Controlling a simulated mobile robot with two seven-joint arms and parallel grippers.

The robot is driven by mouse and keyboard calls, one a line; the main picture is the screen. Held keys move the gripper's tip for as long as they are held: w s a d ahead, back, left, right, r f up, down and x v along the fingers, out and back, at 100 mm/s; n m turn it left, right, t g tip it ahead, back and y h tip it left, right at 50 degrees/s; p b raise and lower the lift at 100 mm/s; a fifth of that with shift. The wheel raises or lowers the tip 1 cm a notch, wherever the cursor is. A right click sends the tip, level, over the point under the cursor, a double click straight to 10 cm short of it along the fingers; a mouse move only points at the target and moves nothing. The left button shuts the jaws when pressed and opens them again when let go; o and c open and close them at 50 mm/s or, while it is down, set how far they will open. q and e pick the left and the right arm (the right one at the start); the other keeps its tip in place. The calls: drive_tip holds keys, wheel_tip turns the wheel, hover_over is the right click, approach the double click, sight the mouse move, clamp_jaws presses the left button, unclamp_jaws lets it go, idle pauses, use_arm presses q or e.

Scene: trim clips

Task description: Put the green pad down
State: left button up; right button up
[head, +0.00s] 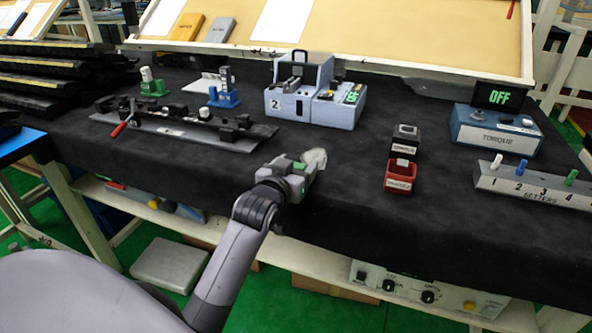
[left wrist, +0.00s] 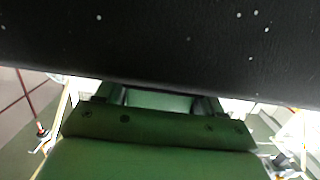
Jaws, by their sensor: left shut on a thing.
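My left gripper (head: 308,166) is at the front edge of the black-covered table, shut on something. In the left wrist view, a green piece (left wrist: 158,100) shows between its two fingers, which I take to be the green pad; its outline is mostly hidden. In the head view a pale whitish piece (head: 316,158) shows at the fingertips. I cannot tell whether it is held or lies on the table. The black table cover (left wrist: 170,45) fills the upper left wrist view, close to the fingers. My right gripper is not in view.
A long rail fixture (head: 170,128) lies at the left. A grey-blue box unit marked 2 (head: 290,106) stands behind the gripper. A red box (head: 400,176), a torque unit (head: 485,139) and a setters block (head: 530,188) are at the right. Black cloth around the gripper is clear.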

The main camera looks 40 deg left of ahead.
use_arm(q)
drive_tip(key=shift+f, duration=0.15)
drive_tip(key=shift+f, duration=0.2)
drive_tip(key=o, duration=1)
drive_tip(key=shift+o, duration=0.2)
drive_tip(key=shift+r, duration=0.1)
